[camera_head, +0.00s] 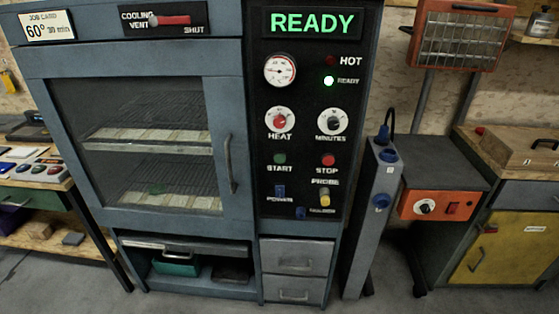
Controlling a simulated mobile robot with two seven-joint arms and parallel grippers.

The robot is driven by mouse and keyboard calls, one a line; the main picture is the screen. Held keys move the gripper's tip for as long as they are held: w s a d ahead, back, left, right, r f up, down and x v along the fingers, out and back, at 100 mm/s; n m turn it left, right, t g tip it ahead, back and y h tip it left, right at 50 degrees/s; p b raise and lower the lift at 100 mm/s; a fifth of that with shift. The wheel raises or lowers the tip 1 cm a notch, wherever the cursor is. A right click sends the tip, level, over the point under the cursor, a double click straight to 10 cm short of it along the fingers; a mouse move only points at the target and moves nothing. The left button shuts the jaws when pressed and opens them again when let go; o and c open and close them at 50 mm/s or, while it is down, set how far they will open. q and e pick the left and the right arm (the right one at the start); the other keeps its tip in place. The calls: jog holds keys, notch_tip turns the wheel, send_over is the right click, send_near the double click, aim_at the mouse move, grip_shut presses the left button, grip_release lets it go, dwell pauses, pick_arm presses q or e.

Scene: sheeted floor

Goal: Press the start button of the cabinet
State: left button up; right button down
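The cabinet (150,65) is a blue-grey oven-like unit in the middle left of the head view. Its glazed door (140,130) is shut, with racks and pale sheets behind the glass. A black control panel (305,110) stands to the door's right. The green start button (280,159) sits above the label START. The red stop button (328,160) is to its right. The display (312,22) reads READY in green, and the lamp marked READY (328,81) is lit. Neither gripper shows in the view.
A job card (47,26) reads 60°, 30 min. An open shelf with a green tray (175,264) and drawers (297,254) are below. A grey post (371,220) and an orange heater stand (457,40) are on the right. A workbench (30,178) is on the left.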

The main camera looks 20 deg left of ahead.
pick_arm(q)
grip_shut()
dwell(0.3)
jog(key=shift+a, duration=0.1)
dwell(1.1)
